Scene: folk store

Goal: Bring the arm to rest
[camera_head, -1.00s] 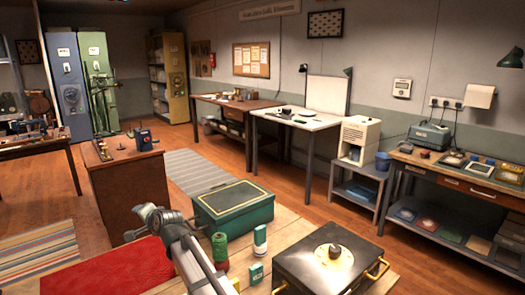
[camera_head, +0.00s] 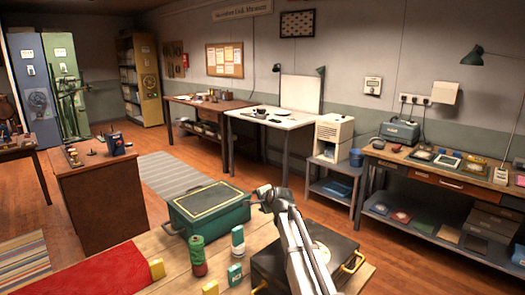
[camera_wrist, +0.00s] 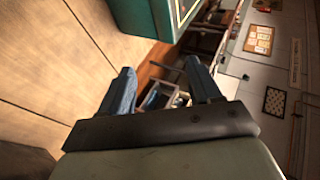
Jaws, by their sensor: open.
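My arm (camera_head: 300,245) reaches up from the bottom edge of the head view, in front of the dark case with brass handles (camera_head: 350,258). Its far end is near the right end of the green box (camera_head: 208,212). My gripper (camera_wrist: 163,88) shows in the wrist view with its two dark fingers spread apart and nothing between them. In that tilted view the green box (camera_wrist: 150,18) is at the top, beyond the fingers. In the head view the fingers cannot be made out.
On the wooden table (camera_head: 135,282) stand a green-and-red spool (camera_head: 197,256), a green-and-white bottle (camera_head: 238,241), a small green box (camera_head: 234,274) and yellow blocks (camera_head: 157,268). A red cloth (camera_head: 95,278) lies at left. The floor (camera_head: 180,150) beyond is partly open.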

